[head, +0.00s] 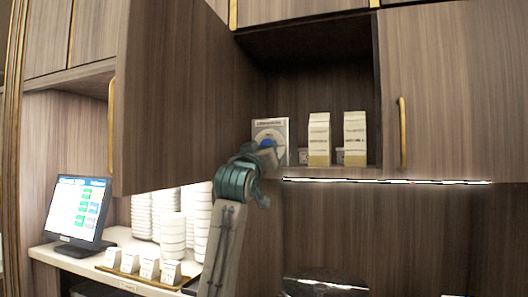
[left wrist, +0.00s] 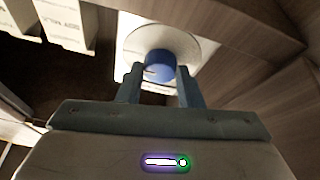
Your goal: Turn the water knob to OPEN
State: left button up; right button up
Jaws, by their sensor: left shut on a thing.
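The water knob (head: 267,144) is blue and sits on a white panel (head: 283,126) with a grey dial, inside the open upper cabinet. It also shows in the left wrist view (left wrist: 160,66), in front of a round pale dial (left wrist: 187,45). My left gripper (left wrist: 157,76) is at the knob, with one finger on each side, shut on it. In the head view my left arm and wrist (head: 238,180) cover the lower left of the panel. The knob's pointer and the OPEN mark cannot be read. My right gripper is in neither view.
Two cartons (head: 319,138) (head: 355,138) stand right of the panel on the cabinet shelf. An open cabinet door (head: 180,90) is at the left. Below are white stacked bowls (head: 173,236), small labelled boxes on a tray, and a screen (head: 77,212) on the counter.

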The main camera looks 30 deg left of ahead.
pick_arm(q)
jog(key=shift+w+d+r+n+g+y+b, duration=0.15)
jog(key=shift+n+g+y+b, duration=0.85)
jog(key=shift+n, duration=2.55)
jog(key=shift+s+d+r+n+g+y+b, duration=0.15)
jog(key=shift+n+g+y+b, duration=0.4)
jog(key=shift+n+g+b, duration=2)
jog(key=shift+w+d+r+n+g+y+b, duration=0.2)
jog(key=shift+n+y, duration=0.55)
jog(key=shift+n, duration=3.85)
jog(key=o, duration=0.8)
jog(key=shift+s, duration=0.1)
jog(key=shift+o, duration=0.8)
jog(key=shift+r, duration=0.1)
jog(key=shift+s, duration=0.1)
